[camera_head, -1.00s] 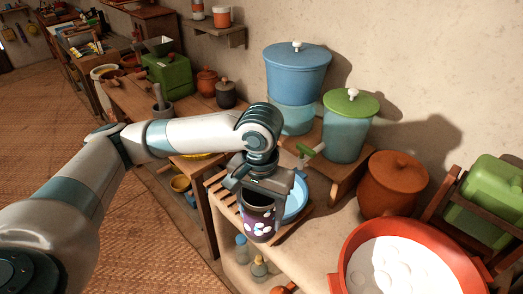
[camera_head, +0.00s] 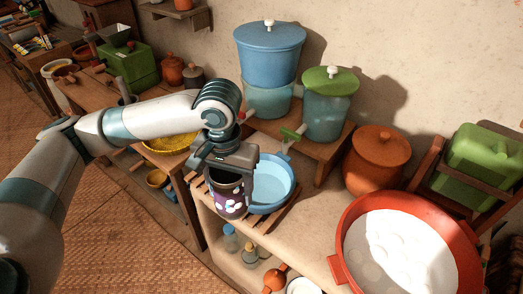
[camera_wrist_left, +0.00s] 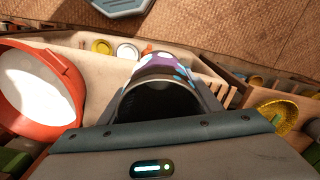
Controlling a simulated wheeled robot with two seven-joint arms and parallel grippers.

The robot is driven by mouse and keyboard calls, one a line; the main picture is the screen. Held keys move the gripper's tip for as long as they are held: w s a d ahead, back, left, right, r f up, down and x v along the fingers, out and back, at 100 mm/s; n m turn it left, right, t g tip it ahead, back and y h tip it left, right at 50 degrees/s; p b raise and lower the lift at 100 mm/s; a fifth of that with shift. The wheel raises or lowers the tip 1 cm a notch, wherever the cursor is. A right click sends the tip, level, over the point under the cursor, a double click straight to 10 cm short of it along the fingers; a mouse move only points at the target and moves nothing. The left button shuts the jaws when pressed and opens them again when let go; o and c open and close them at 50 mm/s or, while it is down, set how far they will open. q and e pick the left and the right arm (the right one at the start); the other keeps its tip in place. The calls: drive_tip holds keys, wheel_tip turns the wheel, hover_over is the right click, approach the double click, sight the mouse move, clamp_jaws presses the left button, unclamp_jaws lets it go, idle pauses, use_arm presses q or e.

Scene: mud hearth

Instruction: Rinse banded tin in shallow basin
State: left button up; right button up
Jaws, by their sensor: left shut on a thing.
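My left gripper (camera_head: 226,163) is shut on the banded tin (camera_head: 228,200), a dark purple cup with white spots. The tin is upright, with its open mouth up between the fingers. It also shows in the left wrist view (camera_wrist_left: 164,62), its inside dark. The shallow basin (camera_head: 286,201) is light blue and sits on a slatted wooden rack, just right of and behind the tin. The tin hides the basin's left edge, and I cannot tell whether they touch. My right gripper is not in view.
A green-lidded dispenser (camera_head: 329,112) with a green tap stands on a wooden stand behind the basin. A blue dispenser (camera_head: 268,60) is further left. A red tub (camera_head: 352,272) with white contents and a clay pot (camera_head: 377,160) stand to the right.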

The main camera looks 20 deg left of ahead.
use_arm(q)
drive_tip(key=w+d+r+m+p, duration=0.1)
drive_tip(key=w+d+r+p, duration=0.15)
drive_tip(key=w+p, duration=0.4)
drive_tip(key=m+p, duration=0.5)
drive_tip(key=p, duration=0.4)
hover_over(262, 192)
wheel_tip(262, 192, down, 9)
drive_tip(key=shift+f, duration=0.15)
wheel_tip(262, 192, down, 12)
drive_tip(key=b, duration=1)
drive_tip(key=shift+f, duration=0.15)
